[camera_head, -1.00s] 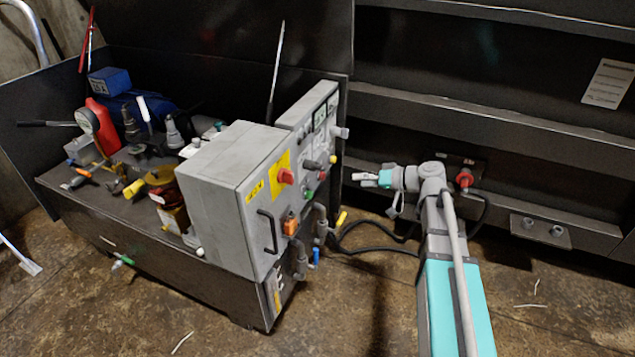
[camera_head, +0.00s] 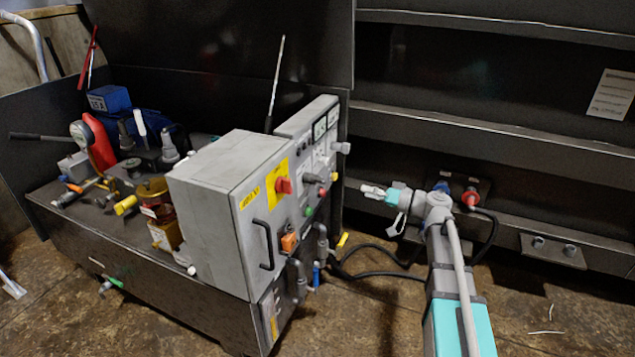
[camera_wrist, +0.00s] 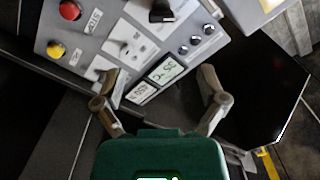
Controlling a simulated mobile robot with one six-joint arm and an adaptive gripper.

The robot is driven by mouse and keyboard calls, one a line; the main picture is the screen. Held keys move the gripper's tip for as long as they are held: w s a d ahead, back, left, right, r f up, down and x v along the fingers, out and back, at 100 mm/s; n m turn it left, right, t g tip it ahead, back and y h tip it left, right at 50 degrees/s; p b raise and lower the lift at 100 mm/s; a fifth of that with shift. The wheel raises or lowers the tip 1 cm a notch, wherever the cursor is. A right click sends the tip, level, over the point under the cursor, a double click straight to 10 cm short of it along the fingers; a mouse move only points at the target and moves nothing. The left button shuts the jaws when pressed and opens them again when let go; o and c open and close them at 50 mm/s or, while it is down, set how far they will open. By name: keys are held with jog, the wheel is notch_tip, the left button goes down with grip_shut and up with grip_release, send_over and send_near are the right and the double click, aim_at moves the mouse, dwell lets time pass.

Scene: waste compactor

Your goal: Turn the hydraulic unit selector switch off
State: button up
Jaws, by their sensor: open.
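The hydraulic unit's grey control panel (camera_head: 297,128) stands at mid-picture in the head view, its face towards the right. A black knob (camera_wrist: 162,10), which looks like a selector switch, is at the top edge of the wrist view. I cannot read its position.
A grey cabinet with a red rotary switch (camera_head: 284,186) and a black handle (camera_head: 264,244) adjoins the panel. A red button (camera_wrist: 70,10) and a yellow button (camera_wrist: 57,49) are on the panel. Black cables (camera_head: 375,252) run low near my arm. A dark ribbed wall stands behind.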

aim_at(325, 182)
jog(key=x, duration=1.3)
jog(key=shift+w+a, duration=0.1)
jog(key=shift+a, duration=0.3)
